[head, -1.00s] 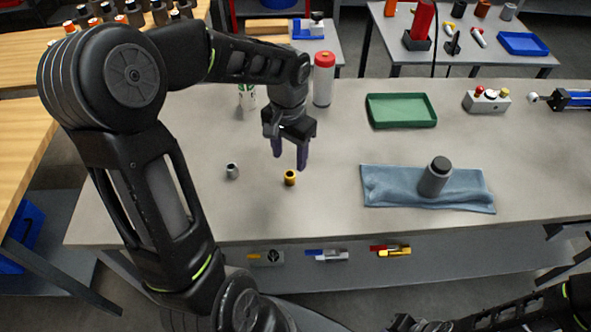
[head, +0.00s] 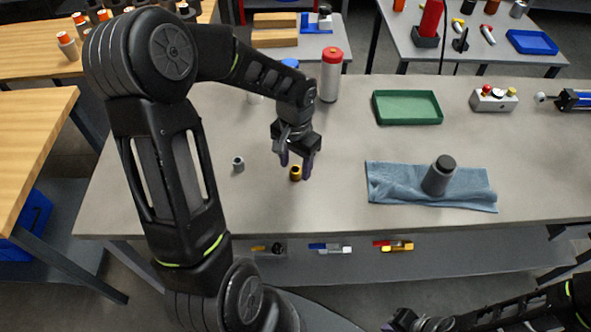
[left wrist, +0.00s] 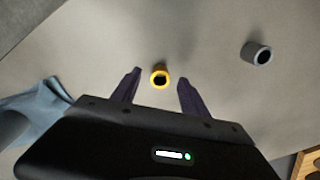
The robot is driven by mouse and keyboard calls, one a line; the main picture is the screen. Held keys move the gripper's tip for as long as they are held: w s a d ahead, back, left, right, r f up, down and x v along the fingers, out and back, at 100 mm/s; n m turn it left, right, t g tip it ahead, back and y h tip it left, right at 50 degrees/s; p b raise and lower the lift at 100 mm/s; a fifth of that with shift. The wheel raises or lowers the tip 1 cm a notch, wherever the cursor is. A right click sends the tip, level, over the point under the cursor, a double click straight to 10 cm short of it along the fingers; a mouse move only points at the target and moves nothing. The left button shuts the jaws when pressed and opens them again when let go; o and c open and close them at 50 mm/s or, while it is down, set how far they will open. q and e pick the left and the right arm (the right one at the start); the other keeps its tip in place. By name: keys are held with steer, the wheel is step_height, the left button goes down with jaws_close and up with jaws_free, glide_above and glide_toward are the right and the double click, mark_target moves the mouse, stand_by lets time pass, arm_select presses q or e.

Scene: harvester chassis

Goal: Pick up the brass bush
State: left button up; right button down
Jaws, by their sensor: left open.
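The brass bush (head: 296,173) is a small gold ring-shaped piece standing on the grey bench top. It also shows in the left wrist view (left wrist: 160,77), its dark bore visible, between and slightly beyond the fingertips. My left gripper (head: 295,166) is open, with one dark purple finger to each side of the bush in the picture; it holds nothing. In the left wrist view the left gripper (left wrist: 159,78) shows both fingers apart from the bush. My right arm is at the lower right of the head view; its gripper (head: 392,326) is partly cut off at the bottom edge.
A grey bush (head: 238,164) stands left of the brass one. A green tray (head: 407,107), a red-capped bottle (head: 331,75) and a button box (head: 493,99) stand farther back. Bench around the bush is clear.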

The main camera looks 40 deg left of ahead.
arm_select(q)
step_height(320, 180, down, 2)
steer(key=shift+f, duration=0.1)
steer(key=shift+c, duration=0.4)
jaws_close()
stand_by(0.6)
